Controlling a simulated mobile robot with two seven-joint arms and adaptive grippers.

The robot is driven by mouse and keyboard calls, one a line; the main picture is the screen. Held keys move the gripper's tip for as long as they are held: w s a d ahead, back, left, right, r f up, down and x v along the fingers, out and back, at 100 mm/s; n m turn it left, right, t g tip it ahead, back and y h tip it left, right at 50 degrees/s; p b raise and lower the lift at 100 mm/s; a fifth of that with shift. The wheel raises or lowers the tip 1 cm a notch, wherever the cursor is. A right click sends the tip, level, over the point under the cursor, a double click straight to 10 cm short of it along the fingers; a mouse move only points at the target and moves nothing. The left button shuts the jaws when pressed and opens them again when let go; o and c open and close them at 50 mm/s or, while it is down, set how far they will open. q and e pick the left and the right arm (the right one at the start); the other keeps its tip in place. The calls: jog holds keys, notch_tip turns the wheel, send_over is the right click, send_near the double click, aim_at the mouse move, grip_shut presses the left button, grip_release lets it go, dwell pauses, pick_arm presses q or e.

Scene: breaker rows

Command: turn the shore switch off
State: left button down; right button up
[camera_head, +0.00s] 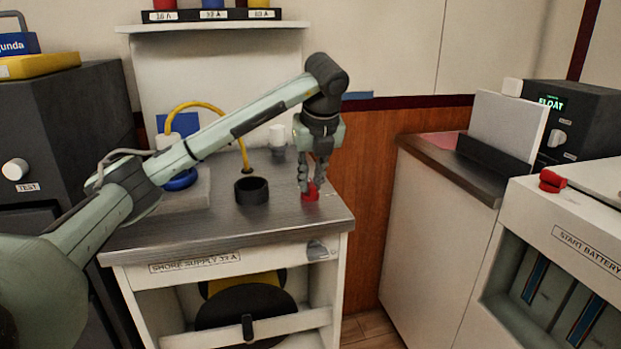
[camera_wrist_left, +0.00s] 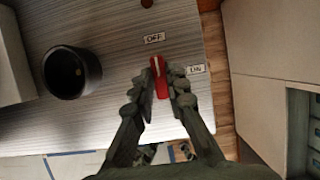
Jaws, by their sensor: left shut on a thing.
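The fingers hide part of the knob. My right gripper is not in view.
A black open cup (camera_head: 252,190) stands left of the switch. Another red knob (camera_head: 552,180) sits on the START BATTERY box at right. A shelf (camera_head: 212,26) hangs above the cabinet.

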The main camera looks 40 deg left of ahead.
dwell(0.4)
pick_arm(q)
jog(key=c, duration=1.5)
grip_release()
jog(key=shift+c, duration=0.2)
jog(key=shift+r, duration=0.15)
jog(key=v, duration=1.2)
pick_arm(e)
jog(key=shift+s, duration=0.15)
pick_arm(q)
jog(key=shift+d, duration=0.1)
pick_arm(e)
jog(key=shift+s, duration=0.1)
